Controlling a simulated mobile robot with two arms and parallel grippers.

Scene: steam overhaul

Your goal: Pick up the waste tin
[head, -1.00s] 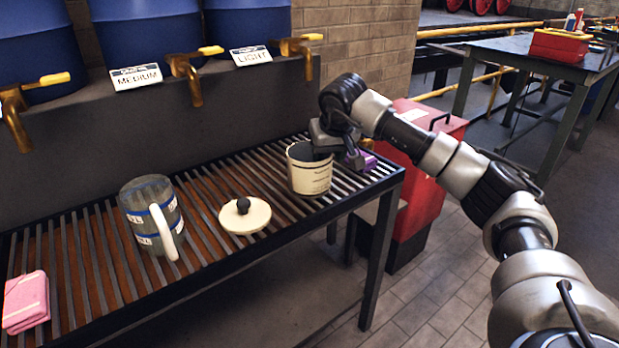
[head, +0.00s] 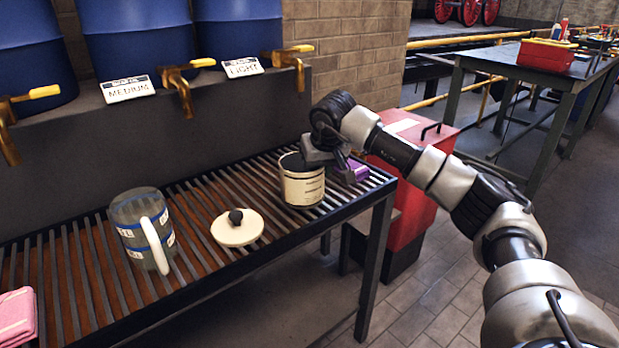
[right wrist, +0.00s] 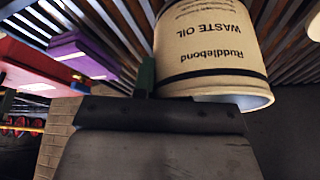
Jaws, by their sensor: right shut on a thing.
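The waste tin (head: 302,188) is a cream, open-topped tin with a dark inside and dark print. It stands upright at the right end of the slatted bench; I see no clear gap under it. In the right wrist view the tin (right wrist: 212,45) shows upside down, its label reading "WASTE OIL". My right gripper (head: 318,157) is shut on the tin's rim at its right side. The fingertips are mostly hidden by the hand and the tin. My left gripper is not in view.
On the slatted bench (head: 85,262), a round cream lid (head: 237,231) and a measuring jug (head: 134,232) stand left of the tin. A purple item (head: 357,170) lies close on its right. A red bin (head: 405,205) stands beyond the bench end. Brass taps (head: 181,85) overhang the back.

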